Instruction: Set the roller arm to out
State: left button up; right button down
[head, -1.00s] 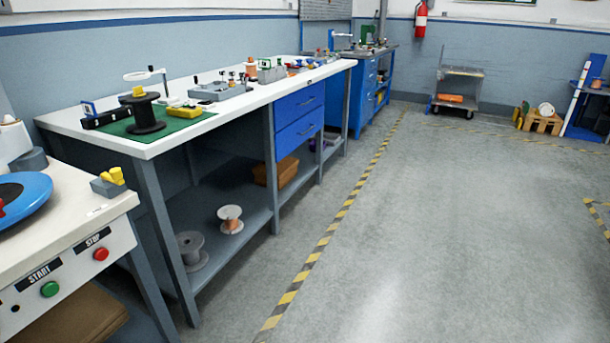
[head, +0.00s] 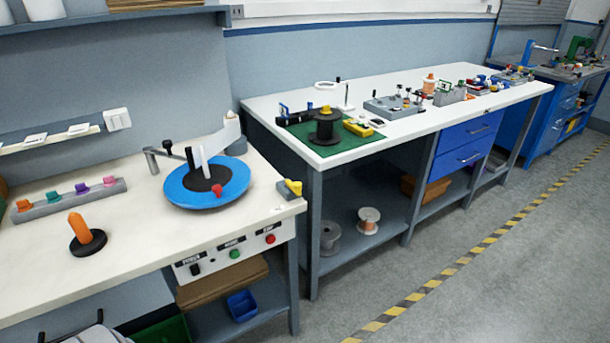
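A blue round turntable (head: 183,191) with a black hub sits on the cream-topped bench at the left. A grey bent arm (head: 153,159) stands at its back left, and a lever with a black knob (head: 168,147) rises beside it. A white upright post (head: 204,163) and a red knob (head: 217,190) show over the disc. A pale angled bracket (head: 231,134) stands behind it. I cannot tell for sure which part is the roller arm, or its setting. Neither of my grippers is in view.
The cream bench (head: 130,240) holds an orange peg on a black base (head: 86,237) and a grey rack of coloured knobs (head: 70,202). A white-topped bench (head: 400,147) with a black spool (head: 325,127) stands to its right. The floor (head: 490,290) at the right is clear.

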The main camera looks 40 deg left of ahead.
aim_at(166, 144)
jog(key=u, duration=1.15)
jog(key=k, duration=0.4)
jog(key=u, duration=0.75)
jog(key=i, duration=0.6)
jog(key=u, duration=0.05)
